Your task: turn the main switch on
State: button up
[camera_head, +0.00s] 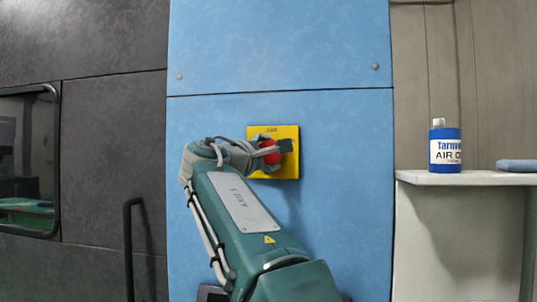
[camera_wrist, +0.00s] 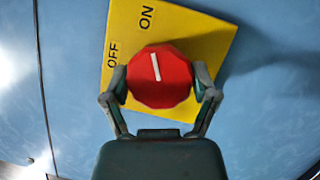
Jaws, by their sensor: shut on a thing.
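The main switch is a red round knob (camera_wrist: 160,78) with a white line on it, set on a yellow plate (camera_wrist: 205,40). The plate has "OFF" at its left and "ON" at its top in the wrist view. The white line points up, roughly toward "ON" and away from "OFF". My gripper (camera_wrist: 162,88) is shut on the knob, one finger on each side. In the head view the knob (camera_head: 270,153) shows in part behind my gripper, and the yellow plate (camera_head: 291,169) is fixed on the blue panel.
The blue panel (camera_head: 340,230) is flat and clear around the plate. A dark panel with a handle (camera_head: 129,235) and a window (camera_head: 28,160) is at left. At right a white shelf (camera_head: 465,178) holds a blue bottle (camera_head: 445,147) and a blue-grey item (camera_head: 517,165).

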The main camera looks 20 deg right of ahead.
jog(key=m, duration=0.2)
jog(key=m+g+y, duration=0.1)
jog(key=m, duration=0.1)
jog(key=shift+w+f+m, duration=0.15)
jog(key=shift+f+m, duration=0.05)
jog(key=shift+m, duration=0.2)
jog(key=shift+g+y, duration=0.3)
jog(key=o, duration=1)
jog(key=shift+a+r, duration=0.1)
jog(key=f+v, duration=0.1)
jog(key=v, duration=1.1)
jog(key=shift+r, duration=0.4)
